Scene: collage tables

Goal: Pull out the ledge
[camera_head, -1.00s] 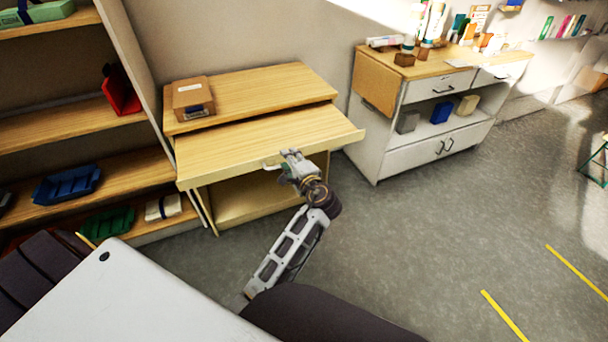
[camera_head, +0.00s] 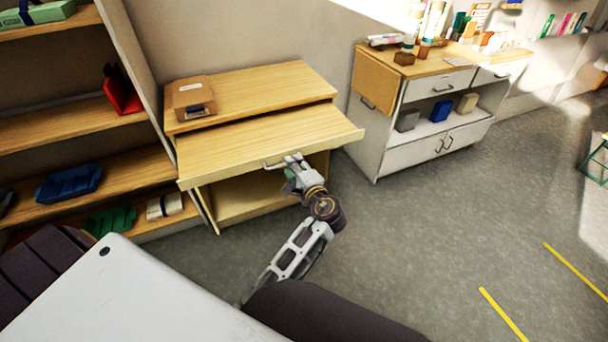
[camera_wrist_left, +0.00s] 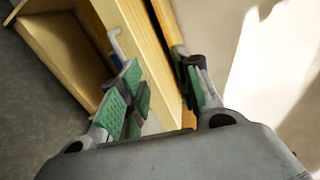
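The wooden ledge (camera_head: 255,139) juts out from under the top of a small wooden cabinet at the back left. A pale bar handle (camera_head: 275,164) is on its front edge. My left gripper (camera_head: 294,175) is just in front of the ledge, at the right end of the handle. My right gripper is not in view.
A cardboard box (camera_head: 193,98) sits on the cabinet top (camera_head: 260,84). A shelf unit (camera_head: 70,127) with bins stands left. A white drawer unit (camera_head: 400,157) with a wooden top stands right. The grey floor (camera_head: 425,240) between is clear.

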